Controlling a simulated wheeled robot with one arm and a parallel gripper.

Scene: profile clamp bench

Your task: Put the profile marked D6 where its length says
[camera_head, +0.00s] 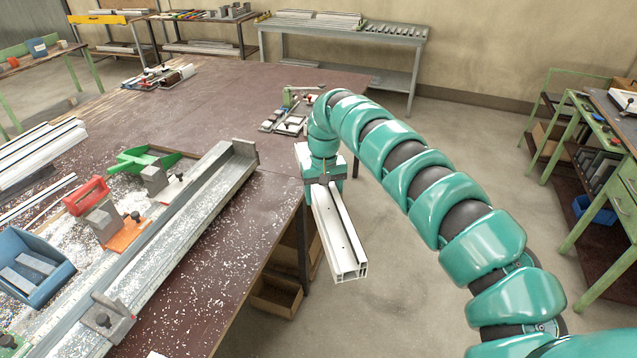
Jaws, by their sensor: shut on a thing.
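A long white profile (338,238) with a hollow, ribbed end hangs from my gripper (322,176) beyond the right edge of the bench, over the floor. My gripper is shut on it near its far part, and its near end points toward me. No D6 mark is readable on it. The long grey metal rail (200,187) lies across the brown bench (262,215) to the left, apart from the profile.
White profiles (40,150) lie at the far left. Shavings cover the bench. Small tools (290,122) lie behind my gripper. Wooden boxes (275,297) sit under the bench edge.

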